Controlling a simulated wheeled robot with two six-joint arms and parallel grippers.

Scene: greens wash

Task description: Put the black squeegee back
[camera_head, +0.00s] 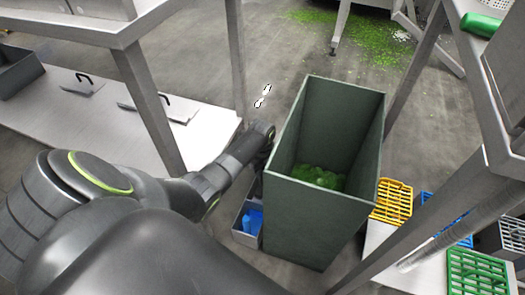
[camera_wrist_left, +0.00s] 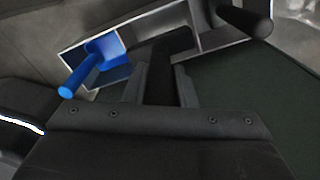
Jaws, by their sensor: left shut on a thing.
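My left gripper (camera_wrist_left: 163,75) is shut on a black piece (camera_wrist_left: 172,50) in the left wrist view, which I take for the black squeegee; its full shape is partly hidden by the fingers. In the head view the left gripper (camera_head: 264,138) is beside the far left edge of the tall green bin, and what it holds cannot be made out. A narrow grey holder (camera_head: 240,238) stands at the bin's left side with a blue tool (camera_head: 253,221) in it. The holder (camera_wrist_left: 72,55) and blue tool (camera_wrist_left: 90,68) also show in the wrist view. My right gripper is out of view.
The green bin (camera_head: 310,222) holds green leaves (camera_head: 318,177). A black cylinder (camera_wrist_left: 247,20) shows in the wrist view. A low shelf (camera_head: 95,112) lies left. Yellow (camera_head: 392,202) and green (camera_head: 478,275) crates stand right. The floor behind the bin is mostly open.

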